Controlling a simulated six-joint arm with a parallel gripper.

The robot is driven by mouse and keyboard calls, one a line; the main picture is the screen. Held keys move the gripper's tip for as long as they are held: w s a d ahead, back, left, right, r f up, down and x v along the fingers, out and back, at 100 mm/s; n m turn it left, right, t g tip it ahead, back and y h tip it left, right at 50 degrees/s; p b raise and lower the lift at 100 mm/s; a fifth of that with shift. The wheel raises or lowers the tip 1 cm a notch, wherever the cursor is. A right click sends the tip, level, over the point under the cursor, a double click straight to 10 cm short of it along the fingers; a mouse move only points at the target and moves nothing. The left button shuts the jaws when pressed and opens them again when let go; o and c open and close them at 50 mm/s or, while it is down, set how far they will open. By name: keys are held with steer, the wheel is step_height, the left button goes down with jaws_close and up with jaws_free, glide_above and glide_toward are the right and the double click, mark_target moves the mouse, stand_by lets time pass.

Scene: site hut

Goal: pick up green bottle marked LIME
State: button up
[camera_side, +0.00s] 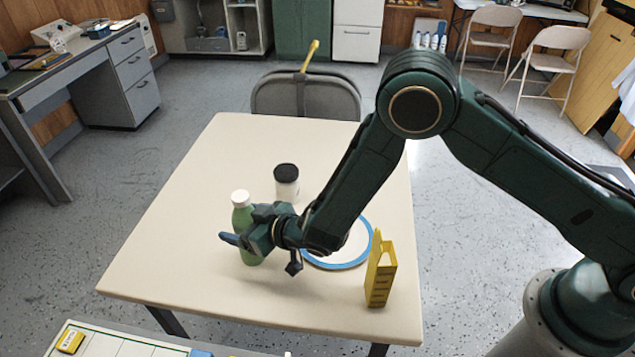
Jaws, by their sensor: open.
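The green bottle (240,218) with a white cap stands upright on the beige table, left of the middle. Its lower middle is partly hidden by my gripper, and no LIME marking can be read on it. My gripper (236,240) is open and reaches in from the right at the bottle's height. Its fingers point left, and one finger shows in front of the bottle. I cannot tell whether the fingers touch the bottle.
A white jar with a black lid (287,183) stands just behind my gripper. A blue-rimmed plate (360,250) lies under my forearm. A yellow holder (380,272) stands at the right. The table's (180,255) left and back areas are clear. A grey chair (300,97) stands behind.

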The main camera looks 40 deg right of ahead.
stand_by(0.4)
steer(key=c, duration=1.1)
steer(key=shift+o, duration=0.2)
steer(key=shift+r, duration=0.2)
step_height(320, 180, up, 20)
steer(key=shift+f, duration=0.2)
